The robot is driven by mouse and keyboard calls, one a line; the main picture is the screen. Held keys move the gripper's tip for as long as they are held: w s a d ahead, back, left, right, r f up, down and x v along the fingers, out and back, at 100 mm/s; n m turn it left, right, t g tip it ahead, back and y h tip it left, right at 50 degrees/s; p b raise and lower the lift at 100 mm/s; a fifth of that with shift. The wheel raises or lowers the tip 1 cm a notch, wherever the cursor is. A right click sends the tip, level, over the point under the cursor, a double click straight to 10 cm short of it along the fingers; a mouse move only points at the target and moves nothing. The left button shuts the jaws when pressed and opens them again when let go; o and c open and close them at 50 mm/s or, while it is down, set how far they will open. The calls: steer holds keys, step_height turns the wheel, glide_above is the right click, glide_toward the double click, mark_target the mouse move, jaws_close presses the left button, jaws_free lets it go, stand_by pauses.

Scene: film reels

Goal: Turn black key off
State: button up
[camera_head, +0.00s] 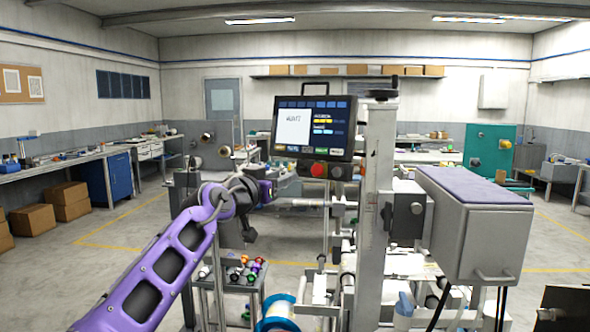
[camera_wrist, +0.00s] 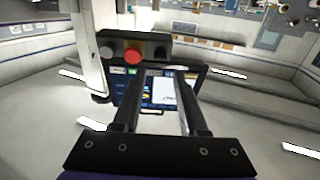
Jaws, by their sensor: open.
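The control panel's screen (camera_head: 313,125) stands on a grey post in the head view. Below it is a strip with a red button (camera_head: 319,169) and a grey knob (camera_head: 337,172). The wrist view is upside down and shows the strip with the red button (camera_wrist: 134,52), the grey knob (camera_wrist: 106,53) and a small dark shape (camera_wrist: 158,54) that looks like the black key; its turn angle is unclear. My gripper (camera_wrist: 158,75) is open and empty, its fingers pointing toward the strip near the dark shape. I cannot tell whether they touch it. In the head view the gripper is left of and below the panel.
A grey metal box (camera_head: 478,235) sticks out right of the post (camera_head: 378,220).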

mark_target(298, 169)
steer(key=x, duration=0.7)
steer(key=shift+w+p, duration=0.25)
steer(key=shift+p, duration=0.1)
jaws_close()
